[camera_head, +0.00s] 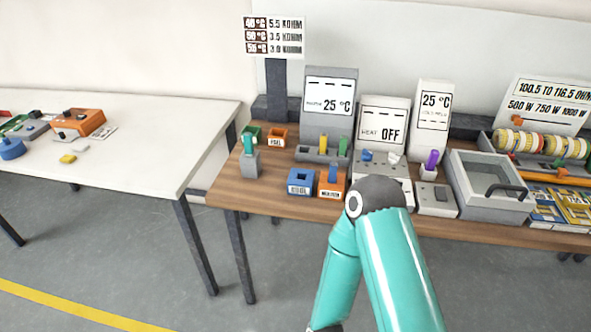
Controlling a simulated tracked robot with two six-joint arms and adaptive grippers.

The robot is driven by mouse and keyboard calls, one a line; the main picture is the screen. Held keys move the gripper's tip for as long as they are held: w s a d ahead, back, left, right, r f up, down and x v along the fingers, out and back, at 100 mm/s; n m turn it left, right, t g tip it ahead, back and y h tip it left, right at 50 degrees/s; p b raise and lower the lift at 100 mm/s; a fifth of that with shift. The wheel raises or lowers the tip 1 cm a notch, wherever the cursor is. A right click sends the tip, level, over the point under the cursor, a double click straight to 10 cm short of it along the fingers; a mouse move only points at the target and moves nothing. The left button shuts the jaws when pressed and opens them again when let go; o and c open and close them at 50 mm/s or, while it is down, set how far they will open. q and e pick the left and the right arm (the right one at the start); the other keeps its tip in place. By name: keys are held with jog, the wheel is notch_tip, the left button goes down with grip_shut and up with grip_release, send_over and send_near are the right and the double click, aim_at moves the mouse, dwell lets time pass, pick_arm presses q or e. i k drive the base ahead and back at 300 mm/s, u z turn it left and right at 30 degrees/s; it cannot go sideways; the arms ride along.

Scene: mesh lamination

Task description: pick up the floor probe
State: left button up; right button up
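No probe carries a label that I can read as floor, so I cannot tell which one is the floor probe. A teal-handled piece (249,143) stands upright in a grey holder (251,163) at the wooden table's left end. A green piece (343,147) and a yellow one (323,145) stand at the foot of the left 25 °C unit (329,101). A blue piece (333,172) stands in an orange block (331,188). A purple piece (432,160) stands by the right 25 °C unit (434,110). Neither gripper shows; only a teal arm of mine does.
The HEAT OFF unit (383,127) stands mid-table. A grey lidded box (488,188) and a rack of coloured rolls (541,144) are at the right. A white table (130,130) on the left has mostly free room. My arm covers part of the wooden table's (282,208) front edge.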

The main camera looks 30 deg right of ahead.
aim_at(334, 167)
jog(key=z, duration=0.1)
jog(key=i, duration=1.05)
jog(key=z, duration=0.8)
